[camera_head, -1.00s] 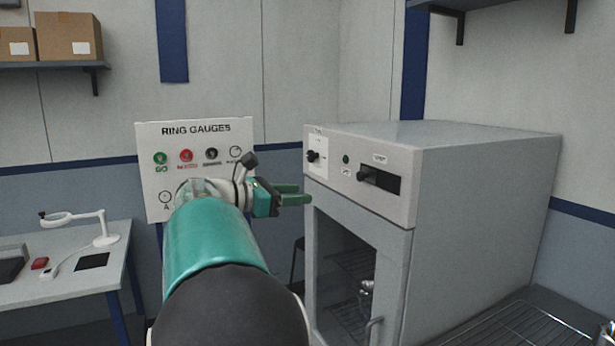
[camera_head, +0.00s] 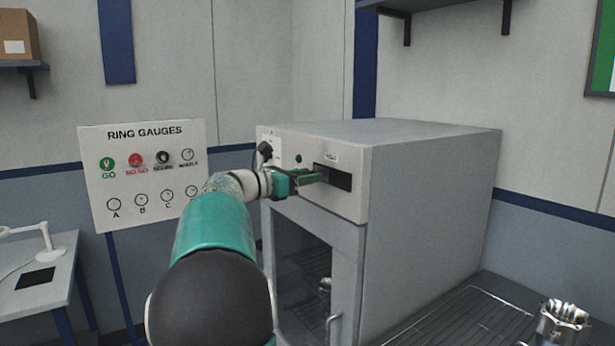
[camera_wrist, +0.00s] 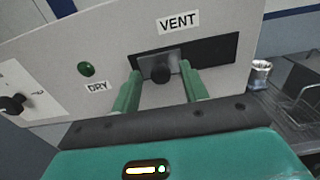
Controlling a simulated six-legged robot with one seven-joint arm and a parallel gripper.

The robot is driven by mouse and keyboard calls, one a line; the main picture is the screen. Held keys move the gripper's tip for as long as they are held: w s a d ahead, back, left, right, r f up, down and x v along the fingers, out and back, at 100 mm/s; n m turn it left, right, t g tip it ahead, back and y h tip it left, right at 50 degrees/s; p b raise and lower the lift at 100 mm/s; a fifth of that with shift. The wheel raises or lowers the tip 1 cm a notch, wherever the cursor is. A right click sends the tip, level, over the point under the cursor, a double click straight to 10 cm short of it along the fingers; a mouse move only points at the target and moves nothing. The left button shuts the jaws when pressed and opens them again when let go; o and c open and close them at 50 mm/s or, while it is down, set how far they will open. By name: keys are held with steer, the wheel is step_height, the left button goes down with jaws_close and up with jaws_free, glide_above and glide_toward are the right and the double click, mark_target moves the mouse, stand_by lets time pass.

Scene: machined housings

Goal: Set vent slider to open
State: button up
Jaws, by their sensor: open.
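In the wrist view the knob sits toward the left part of the slot. My gripper (camera_wrist: 160,88) is open, with one green finger on each side of the knob. I cannot tell whether the fingers touch it. In the head view my gripper (camera_head: 322,176) is at the cabinet's front panel and hides the knob; the slot (camera_head: 340,180) shows to its right.
The grey cabinet (camera_head: 430,190) has a glass door below the panel. A green DRY light (camera_wrist: 87,69) and a dial (camera_wrist: 14,103) lie left of the slot. A ring gauges board (camera_head: 145,170) stands left of my arm. A metal part (camera_head: 562,325) is on the right bench.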

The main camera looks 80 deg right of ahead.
steer(key=shift+s+d, duration=0.3)
jaws_close()
steer(key=s+a, duration=0.4)
steer(key=s, duration=0.1)
steer(key=shift+a, duration=0.3)
steer(key=shift+s, duration=0.15)
